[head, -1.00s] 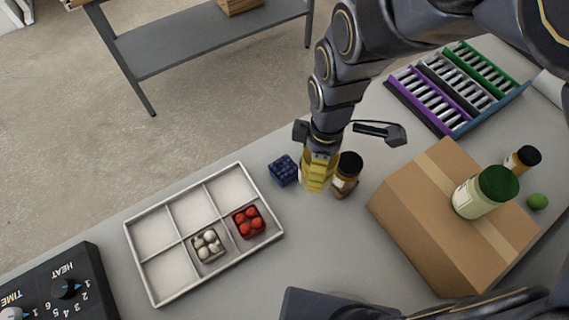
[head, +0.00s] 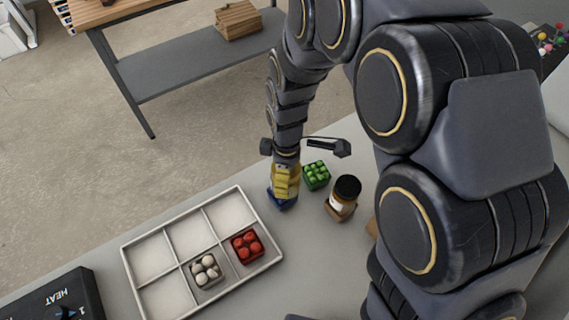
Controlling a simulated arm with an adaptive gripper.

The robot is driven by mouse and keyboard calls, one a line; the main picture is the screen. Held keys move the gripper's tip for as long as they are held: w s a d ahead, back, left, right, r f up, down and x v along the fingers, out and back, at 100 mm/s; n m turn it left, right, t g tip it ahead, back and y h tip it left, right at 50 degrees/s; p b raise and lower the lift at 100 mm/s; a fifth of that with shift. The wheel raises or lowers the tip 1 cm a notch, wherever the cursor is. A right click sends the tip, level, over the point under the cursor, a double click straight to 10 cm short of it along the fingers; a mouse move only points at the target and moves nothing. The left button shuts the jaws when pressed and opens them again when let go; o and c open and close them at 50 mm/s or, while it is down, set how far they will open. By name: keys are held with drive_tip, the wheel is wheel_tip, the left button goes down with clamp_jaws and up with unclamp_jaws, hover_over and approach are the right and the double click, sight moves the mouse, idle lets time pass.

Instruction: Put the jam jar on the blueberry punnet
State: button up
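The blueberry punnet (head: 283,203) is a small dark blue block on the grey table, just right of the white tray's upper corner. My gripper (head: 284,188), with yellow fingers, points down directly over it and hides most of it. I cannot tell whether the fingers hold the punnet or how far apart they are. A jar (head: 344,194) with a black lid, pale label and amber-brown contents, likely the jam jar, stands upright to the right, apart from my gripper. A tan base shows under it.
A green punnet (head: 316,175) sits between my gripper and the jar. The white six-compartment tray (head: 188,239) holds a white-filled punnet (head: 206,270) and a red-filled punnet (head: 247,246). A black control panel (head: 52,303) is at lower left. My arm covers the right side.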

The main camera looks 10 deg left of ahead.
drive_tip(key=w+f, duration=0.1)
drive_tip(key=w+a+f, duration=0.1)
drive_tip(key=f, duration=0.1)
drive_tip(key=shift+w+a, duration=0.2)
drive_tip(key=shift+w+f, duration=0.1)
drive_tip(key=shift+f, duration=1.55)
drive_tip(key=shift+f, duration=0.15)
drive_tip(key=o, duration=1.1)
drive_tip(key=shift+o, duration=0.2)
wheel_tip(320, 180, up, 12)
drive_tip(key=shift+r, duration=0.15)
